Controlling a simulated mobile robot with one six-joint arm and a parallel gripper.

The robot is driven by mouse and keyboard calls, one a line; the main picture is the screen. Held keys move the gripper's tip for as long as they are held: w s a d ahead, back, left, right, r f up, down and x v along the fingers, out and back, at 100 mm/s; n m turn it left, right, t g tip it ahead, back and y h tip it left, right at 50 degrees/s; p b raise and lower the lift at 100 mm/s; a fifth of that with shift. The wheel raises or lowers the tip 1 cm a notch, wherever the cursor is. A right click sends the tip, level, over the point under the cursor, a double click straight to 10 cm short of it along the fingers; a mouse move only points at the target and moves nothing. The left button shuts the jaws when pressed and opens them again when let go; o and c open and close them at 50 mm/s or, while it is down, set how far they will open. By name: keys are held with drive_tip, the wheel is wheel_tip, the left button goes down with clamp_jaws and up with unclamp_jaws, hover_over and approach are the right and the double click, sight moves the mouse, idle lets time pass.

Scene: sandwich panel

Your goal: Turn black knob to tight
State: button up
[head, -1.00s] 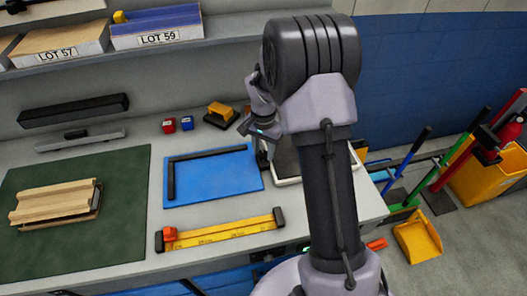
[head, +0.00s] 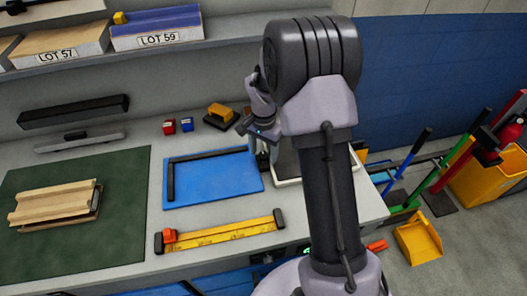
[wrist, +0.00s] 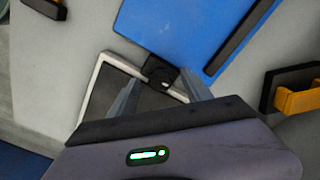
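My gripper (wrist: 160,80) is open, with one finger on each side of the knob in that view. I cannot tell whether the fingers touch it or are still above it. In the head view my gripper (head: 262,134) is over the bench beside the right edge of the blue mat. A dark upright part (head: 262,158) stands under it; the knob's top is not clear there. No tight marking is readable.
The blue mat (head: 215,185) with a black angle piece lies left of the gripper. A yellow ruler (head: 225,234) lies in front. Red and blue small blocks and an orange-handled tool (head: 220,113) stand behind. A green mat (head: 100,240) with wooden pieces is at far left.

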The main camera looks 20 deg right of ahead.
sight(264, 155)
wheel_tip(264, 155, up, 18)
drive_tip(key=p, duration=0.5)
drive_tip(key=shift+f+p, duration=0.25)
drive_tip(key=shift+p, duration=0.05)
drive_tip(key=s+a+r+n+t+y+b, duration=0.1)
drive_tip(key=s+a+r+n+t+b, duration=0.15)
drive_tip(key=s+a+r, duration=0.4)
drive_tip(key=s+a+r+n+t+b, duration=0.1)
drive_tip(key=s+a+n+b, duration=0.2)
drive_tip(key=s, duration=0.6)
drive_tip(key=s+a+f+t+b, duration=0.1)
drive_tip(key=s+a, duration=0.1)
drive_tip(key=s, duration=0.2)
drive_tip(key=s+a+f+n+t+y, duration=0.1)
drive_tip(key=s+a+f, duration=0.1)
drive_tip(key=s, duration=0.3)
drive_tip(key=shift+a+b, duration=0.25)
drive_tip(key=shift+b, duration=0.15)
drive_tip(key=shift+s+n, duration=0.1)
drive_tip(key=shift+n, duration=0.15)
